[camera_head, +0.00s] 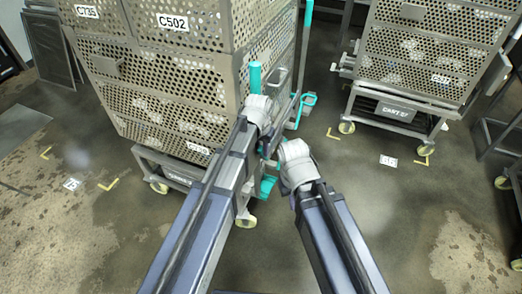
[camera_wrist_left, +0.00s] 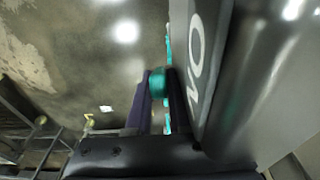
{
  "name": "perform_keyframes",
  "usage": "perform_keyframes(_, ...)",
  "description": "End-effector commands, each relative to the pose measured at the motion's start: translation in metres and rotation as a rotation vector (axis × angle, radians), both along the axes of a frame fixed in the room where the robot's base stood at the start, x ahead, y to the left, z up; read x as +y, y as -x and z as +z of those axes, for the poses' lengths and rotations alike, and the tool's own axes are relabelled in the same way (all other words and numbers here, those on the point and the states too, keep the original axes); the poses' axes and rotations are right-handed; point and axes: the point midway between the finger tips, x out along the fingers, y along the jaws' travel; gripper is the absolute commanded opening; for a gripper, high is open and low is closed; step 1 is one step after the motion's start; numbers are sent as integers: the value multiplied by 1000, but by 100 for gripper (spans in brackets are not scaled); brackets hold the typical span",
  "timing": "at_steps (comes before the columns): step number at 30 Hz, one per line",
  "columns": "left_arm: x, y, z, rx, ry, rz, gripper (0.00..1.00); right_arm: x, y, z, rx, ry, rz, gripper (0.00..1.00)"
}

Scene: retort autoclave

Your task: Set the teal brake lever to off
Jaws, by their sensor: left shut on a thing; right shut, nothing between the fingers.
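The teal brake lever's knob (camera_wrist_left: 157,82) sits between the two dark fingers of my left gripper (camera_wrist_left: 160,100) in the left wrist view. The gripper is shut on it. A grey plate (camera_wrist_left: 205,60) with an "ON" label, seen turned, stands right beside the fingers. In the head view my left gripper (camera_head: 276,128) is at the near right corner of the left cart, and the lever is mostly hidden there by my arms. My right gripper (camera_head: 272,163) is lower, shut and empty, partly hidden beside a teal part (camera_head: 267,186) low on the cart.
The left cart bears a perforated crate (camera_head: 165,95) marked C502, with teal upright posts (camera_head: 255,76) at its right end. Another crate cart (camera_head: 405,108) stands at the back right. Racks stand at the right edge.

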Motion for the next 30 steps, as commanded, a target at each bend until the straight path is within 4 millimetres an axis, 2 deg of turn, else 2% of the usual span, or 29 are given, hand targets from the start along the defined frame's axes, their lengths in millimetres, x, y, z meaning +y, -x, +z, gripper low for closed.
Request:
perform_keyframes(8, 0, -1, 0, -2, 1, 1, 0, 0, 0, 0, 0, 0, 0, 0)
perform_keyframes(9, 0, -1, 0, -2, 1, 1, 24, 0, 0, 0, 0, 0, 0, 0)
perform_keyframes(16, 0, -1, 0, -2, 1, 1, 50, 0, 0, 0, 0, 0, 0, 0)
perform_keyframes(25, 0, 0, 1, -2, 1, 1, 50, 0, 0, 1, 0, 0, 0, 0)
perform_keyframes(30, 0, 1, 10, -2, 1, 1, 50, 0, 0, 10, 0, 0, 0, 0)
